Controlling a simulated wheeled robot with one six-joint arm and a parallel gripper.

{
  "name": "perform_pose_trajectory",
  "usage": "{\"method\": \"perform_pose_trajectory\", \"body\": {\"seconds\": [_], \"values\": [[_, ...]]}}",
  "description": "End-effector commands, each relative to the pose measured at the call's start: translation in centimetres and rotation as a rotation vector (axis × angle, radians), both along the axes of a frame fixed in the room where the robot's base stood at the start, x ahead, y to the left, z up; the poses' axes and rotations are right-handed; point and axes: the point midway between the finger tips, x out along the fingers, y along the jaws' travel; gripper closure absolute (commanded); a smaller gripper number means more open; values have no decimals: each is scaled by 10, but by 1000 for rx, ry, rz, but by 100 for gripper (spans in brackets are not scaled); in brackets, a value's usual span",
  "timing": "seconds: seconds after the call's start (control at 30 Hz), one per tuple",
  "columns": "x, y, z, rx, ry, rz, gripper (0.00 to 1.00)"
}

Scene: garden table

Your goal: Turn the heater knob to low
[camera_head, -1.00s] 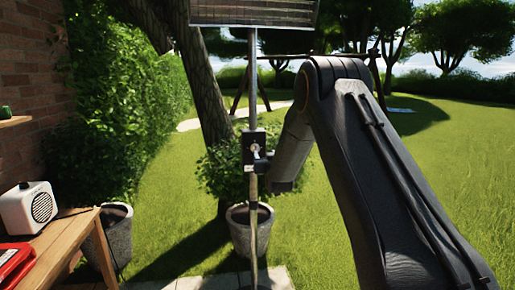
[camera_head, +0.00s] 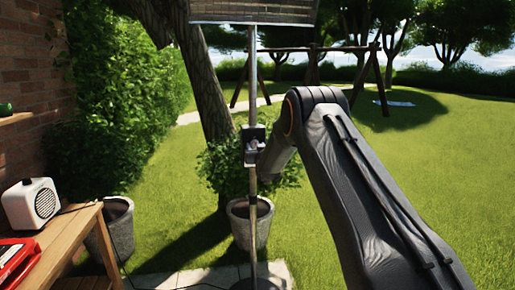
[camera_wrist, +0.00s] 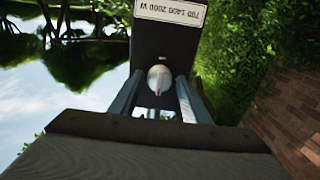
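The heater's dark control box (camera_head: 253,134) is on its upright pole in the head view. In the wrist view the box (camera_wrist: 160,45) is upside down, with a white label reading 700, 1400, 2000 W. The round, pale knob (camera_wrist: 159,78) with a small red mark sticks out below the label. My gripper (camera_wrist: 159,84) is open at the knob, one finger on each side, with narrow gaps visible. Contact at the fingertips cannot be told. In the head view my forearm and the box hide most of the gripper.
The heater's wide head (camera_head: 253,11) is at the top of the pole (camera_head: 253,85). A potted bush (camera_head: 250,222) stands behind it. A wooden table (camera_head: 75,240) with a white radio (camera_head: 31,203) and a red case (camera_head: 17,258) is at the left. Open lawn lies to the right.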

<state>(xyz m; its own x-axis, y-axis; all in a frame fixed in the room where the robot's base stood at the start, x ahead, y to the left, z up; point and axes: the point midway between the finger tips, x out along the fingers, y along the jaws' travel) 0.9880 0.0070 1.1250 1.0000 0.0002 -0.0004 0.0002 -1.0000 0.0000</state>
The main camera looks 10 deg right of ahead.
Motion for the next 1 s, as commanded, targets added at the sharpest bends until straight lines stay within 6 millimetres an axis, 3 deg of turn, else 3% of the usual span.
{"method": "perform_pose_trajectory", "body": {"seconds": [0.03, 0.17, 0.2, 0.57, 1.0], "values": [[0, 0, 0, 0, 0, 0, 66], [0, 0, 0, 0, 0, 0, 88], [0, -12, 0, -1, 0, -3, 90], [1, -3, 0, 68, -3, -4, 90], [1, -1, -2, 422, -4, -1, 90]]}}
